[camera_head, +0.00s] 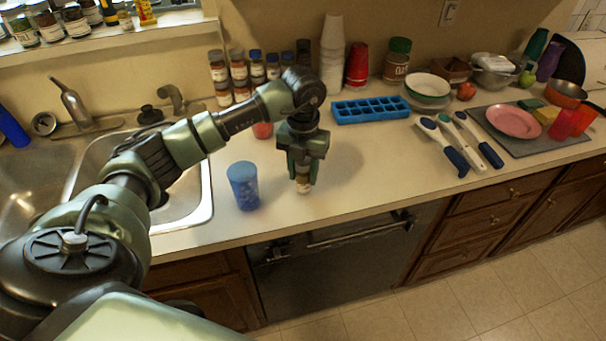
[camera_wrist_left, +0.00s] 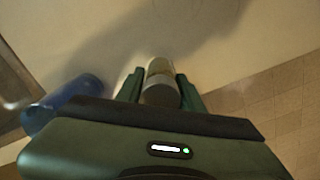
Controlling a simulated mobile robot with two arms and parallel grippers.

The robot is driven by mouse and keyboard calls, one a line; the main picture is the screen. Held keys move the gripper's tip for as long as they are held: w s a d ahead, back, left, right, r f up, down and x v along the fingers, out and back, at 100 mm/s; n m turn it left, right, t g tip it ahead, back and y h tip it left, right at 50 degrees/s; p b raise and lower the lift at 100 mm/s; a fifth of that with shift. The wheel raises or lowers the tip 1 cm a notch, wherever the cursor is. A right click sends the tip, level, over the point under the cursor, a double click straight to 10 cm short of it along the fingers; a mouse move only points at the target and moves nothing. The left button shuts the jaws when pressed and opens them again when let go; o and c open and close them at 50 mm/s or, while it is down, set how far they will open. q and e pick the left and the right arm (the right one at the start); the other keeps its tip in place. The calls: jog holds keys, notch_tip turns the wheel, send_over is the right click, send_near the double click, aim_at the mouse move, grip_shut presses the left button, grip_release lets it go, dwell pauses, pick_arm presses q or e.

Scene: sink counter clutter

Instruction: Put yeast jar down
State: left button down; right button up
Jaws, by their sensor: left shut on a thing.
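My left gripper (camera_head: 301,178) points down over the counter, to the right of the blue cup. It is shut on the yeast jar (camera_head: 304,187), a small jar with a pale lower part, which shows just below the fingers. In the left wrist view the jar (camera_wrist_left: 160,84) sits between the two green fingers (camera_wrist_left: 160,92). The jar's base is at or very near the counter (camera_head: 350,170); I cannot tell whether it touches. My right gripper is not in view.
A blue cup (camera_head: 243,186) stands close to the left of the jar, beside the sink (camera_head: 205,205). A blue ice tray (camera_head: 371,110) lies behind to the right. Utensils (camera_head: 461,140) lie farther right. Counter between jar and utensils is clear. The front edge is near.

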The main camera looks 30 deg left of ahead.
pick_arm(q)
jog(key=shift+f, duration=0.85)
jog(key=shift+f, duration=0.2)
jog(key=c, duration=0.9)
grip_release()
jog(key=shift+r, duration=0.15)
